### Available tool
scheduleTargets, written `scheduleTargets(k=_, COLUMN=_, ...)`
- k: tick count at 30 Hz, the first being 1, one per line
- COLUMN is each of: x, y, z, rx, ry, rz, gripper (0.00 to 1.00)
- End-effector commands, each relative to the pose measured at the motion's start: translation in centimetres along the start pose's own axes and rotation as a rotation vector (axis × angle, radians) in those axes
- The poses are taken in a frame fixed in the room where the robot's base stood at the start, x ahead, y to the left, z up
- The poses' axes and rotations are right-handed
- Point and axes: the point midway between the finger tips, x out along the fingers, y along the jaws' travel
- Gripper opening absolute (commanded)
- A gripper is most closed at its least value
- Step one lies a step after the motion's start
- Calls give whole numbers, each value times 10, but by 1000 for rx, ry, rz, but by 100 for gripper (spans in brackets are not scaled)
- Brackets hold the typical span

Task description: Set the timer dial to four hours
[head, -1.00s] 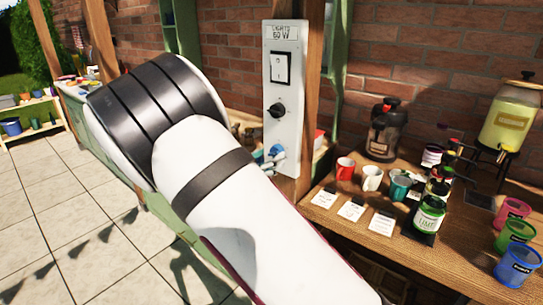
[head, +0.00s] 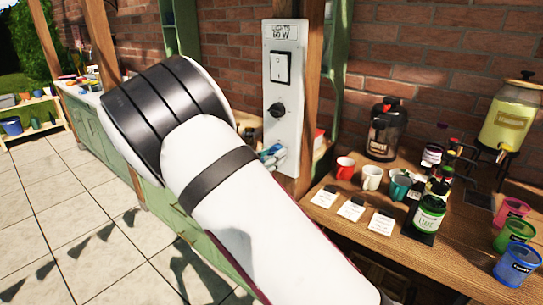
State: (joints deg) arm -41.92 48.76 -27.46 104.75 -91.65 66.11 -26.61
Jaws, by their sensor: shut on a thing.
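A tall white control panel (head: 298,75) is fixed to a wooden post, with a label reading LIGHTS 60 W at its top. Low on the panel is a small blue part, which I take to be the timer dial (head: 278,148). My gripper (head: 270,156) shows only as small grey tips at this blue part, seemingly shut on it. The rest of it is hidden behind my arm. Any hour marks are too small or covered to read.
A wooden table (head: 455,255) at the right holds mugs, cards, jars, a dark kettle-like pot (head: 384,130) and a drink dispenser (head: 508,112). Coloured cups (head: 515,262) stand near its right edge. Green cabinets line the left; the tiled floor is clear.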

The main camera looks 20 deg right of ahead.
Motion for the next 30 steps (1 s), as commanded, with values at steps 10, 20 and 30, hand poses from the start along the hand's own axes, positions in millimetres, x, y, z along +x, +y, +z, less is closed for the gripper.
scheduleTargets(k=10, x=0, y=1, z=0, rx=158, ry=0, rz=1, gripper=6)
scheduleTargets(k=20, x=0, y=1, z=0, rx=460, ry=0, rz=1, gripper=6)
scheduleTargets(k=30, x=0, y=2, z=1, rx=782, ry=0, rz=1, gripper=6)
